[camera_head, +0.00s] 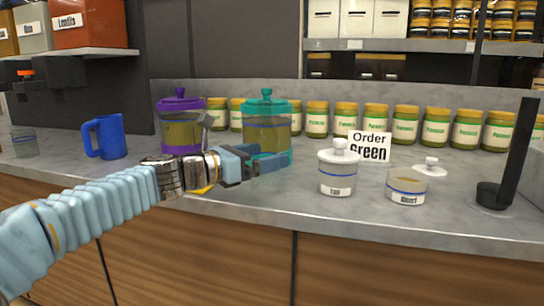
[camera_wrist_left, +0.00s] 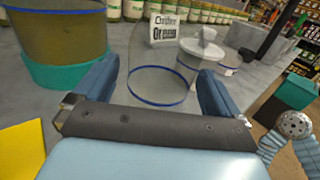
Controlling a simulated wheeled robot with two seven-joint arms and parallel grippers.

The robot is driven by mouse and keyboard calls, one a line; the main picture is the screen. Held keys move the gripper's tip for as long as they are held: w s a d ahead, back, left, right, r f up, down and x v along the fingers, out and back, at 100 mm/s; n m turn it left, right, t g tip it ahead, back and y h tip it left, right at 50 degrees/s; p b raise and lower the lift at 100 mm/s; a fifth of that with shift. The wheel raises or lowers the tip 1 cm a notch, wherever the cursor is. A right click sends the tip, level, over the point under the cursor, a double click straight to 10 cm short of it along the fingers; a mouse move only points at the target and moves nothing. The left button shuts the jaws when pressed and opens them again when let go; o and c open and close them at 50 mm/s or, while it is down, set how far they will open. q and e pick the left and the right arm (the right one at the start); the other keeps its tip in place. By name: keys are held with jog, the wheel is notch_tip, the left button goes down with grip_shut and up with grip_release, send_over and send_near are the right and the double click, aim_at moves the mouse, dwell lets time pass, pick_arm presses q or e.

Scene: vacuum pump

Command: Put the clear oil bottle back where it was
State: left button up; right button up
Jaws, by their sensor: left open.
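My left gripper (camera_head: 268,162) is open at counter height, in front of the green-lidded jug (camera_head: 267,125). In the left wrist view a see-through round vessel with a blue ring (camera_wrist_left: 158,86) stands between the two spread fingers (camera_wrist_left: 156,92). It looks like the clear bottle. I cannot tell whether the fingers touch it, and I cannot make it out in the head view. The teal base of the jug (camera_wrist_left: 70,78) is beside the left finger in the wrist view.
A purple-lidded jug (camera_head: 180,122) and a blue mug (camera_head: 105,137) stand to the left. A white-lidded jar (camera_head: 338,175), an open jar (camera_head: 407,187), its loose lid (camera_head: 430,168) and an order sign (camera_head: 370,146) are to the right. Jars line the back.

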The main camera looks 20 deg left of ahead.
pick_arm(q)
jog(key=v, duration=0.9)
jog(key=shift+b, duration=0.35)
